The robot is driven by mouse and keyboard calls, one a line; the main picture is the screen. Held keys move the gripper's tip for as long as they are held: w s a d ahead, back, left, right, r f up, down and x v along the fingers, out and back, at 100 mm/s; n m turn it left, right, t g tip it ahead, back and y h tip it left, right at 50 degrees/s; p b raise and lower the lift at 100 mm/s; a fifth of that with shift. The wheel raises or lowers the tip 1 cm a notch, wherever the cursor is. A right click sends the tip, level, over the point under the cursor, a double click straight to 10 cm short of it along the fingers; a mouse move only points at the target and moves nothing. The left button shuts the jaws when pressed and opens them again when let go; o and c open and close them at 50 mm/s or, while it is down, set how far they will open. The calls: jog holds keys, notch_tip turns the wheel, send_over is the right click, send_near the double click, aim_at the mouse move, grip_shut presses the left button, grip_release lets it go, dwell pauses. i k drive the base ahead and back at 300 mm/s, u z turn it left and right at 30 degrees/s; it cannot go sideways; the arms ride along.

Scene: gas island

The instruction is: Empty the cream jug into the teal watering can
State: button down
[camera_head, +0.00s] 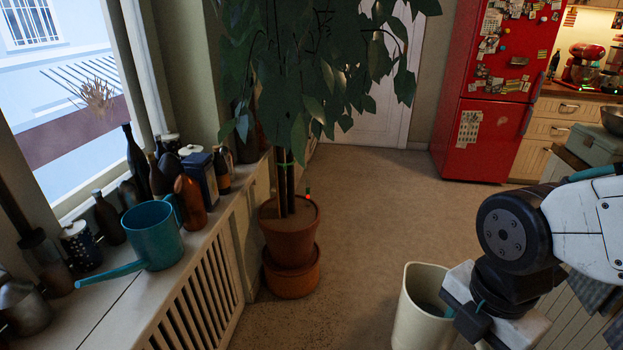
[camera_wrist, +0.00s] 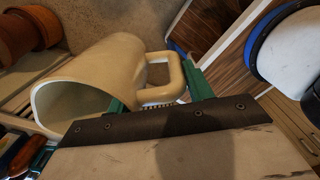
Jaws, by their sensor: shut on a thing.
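The teal watering can (camera_head: 152,235) stands on the windowsill at the left in the head view, its spout pointing to the lower left. The cream jug (camera_head: 415,318) is at the lower middle right, with its mouth up and something bluish-grey visible inside. My gripper (camera_head: 463,308) is at the jug's right side, well to the right of the can. In the wrist view the cream jug (camera_wrist: 95,85) lies across the upper left. The green fingers of my gripper (camera_wrist: 157,96) are shut on its handle.
A tall plant in a terracotta pot (camera_head: 290,240) stands on the floor between the jug and the windowsill. Several bottles (camera_head: 138,165) crowd the sill behind the can. A red fridge (camera_head: 487,95) stands at the back right. The floor in the middle is clear.

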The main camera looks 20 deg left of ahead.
aim_at(152, 228)
jog(key=u, duration=0.05)
jog(key=i, duration=3.1)
jog(key=u, duration=3.4)
